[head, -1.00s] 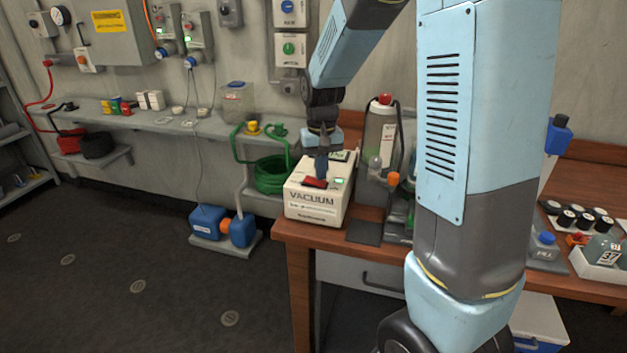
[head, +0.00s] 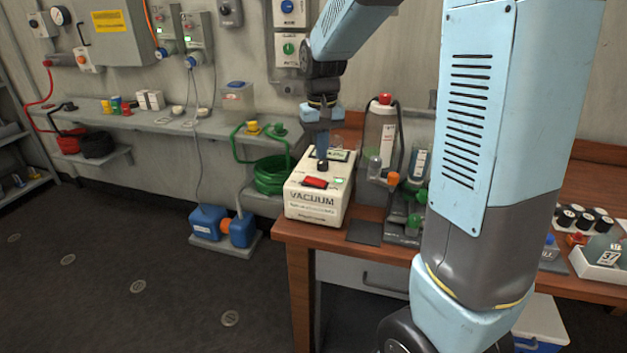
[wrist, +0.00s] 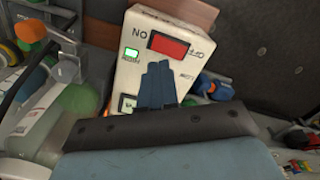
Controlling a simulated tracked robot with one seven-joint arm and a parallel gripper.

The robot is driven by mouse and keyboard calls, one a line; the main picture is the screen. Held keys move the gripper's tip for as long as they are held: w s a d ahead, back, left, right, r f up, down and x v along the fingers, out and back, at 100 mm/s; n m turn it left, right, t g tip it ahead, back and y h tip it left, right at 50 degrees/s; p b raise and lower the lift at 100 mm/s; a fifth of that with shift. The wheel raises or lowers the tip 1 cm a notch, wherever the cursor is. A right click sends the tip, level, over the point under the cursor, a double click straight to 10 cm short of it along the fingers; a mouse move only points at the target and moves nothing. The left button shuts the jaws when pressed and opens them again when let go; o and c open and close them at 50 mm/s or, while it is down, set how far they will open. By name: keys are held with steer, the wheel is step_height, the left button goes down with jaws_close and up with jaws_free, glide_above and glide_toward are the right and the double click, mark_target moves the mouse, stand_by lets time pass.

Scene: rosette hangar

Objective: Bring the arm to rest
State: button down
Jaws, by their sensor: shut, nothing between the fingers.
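My gripper (head: 322,160) is shut and empty, pointing down above the white vacuum box in the head view. The wrist view also shows its closed blue fingers (wrist: 158,82) in front of the box. The vacuum box (head: 312,205) stands at the left end of the wooden bench. It has a red rocker switch (head: 316,183) and a green lit indicator (head: 339,183) on top. The wrist view shows the red switch (wrist: 168,45) and the green light (wrist: 131,53) clear of the fingers. My arm rises from the right and reaches over the bench.
A bottle with a red cap (head: 381,130) and glassware with an orange knob (head: 393,179) stand just right of the box. Wall switches (head: 290,48) hang behind my arm. A green coiled hose (head: 272,173) lies at left. Open floor (head: 120,270) fills the lower left.

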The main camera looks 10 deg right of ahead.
steer(key=shift+r, duration=0.1)
steer(key=s+d+r+t, duration=0.2)
steer(key=s+r, duration=0.3)
steer(key=s, duration=0.6)
steer(key=s+d+r+t, duration=0.2)
steer(key=s+r, duration=0.3)
steer(key=s, duration=0.7)
steer(key=shift+d+t, duration=0.2)
steer(key=shift+t, duration=0.6)
steer(key=c, duration=1.8)
jaws_free()
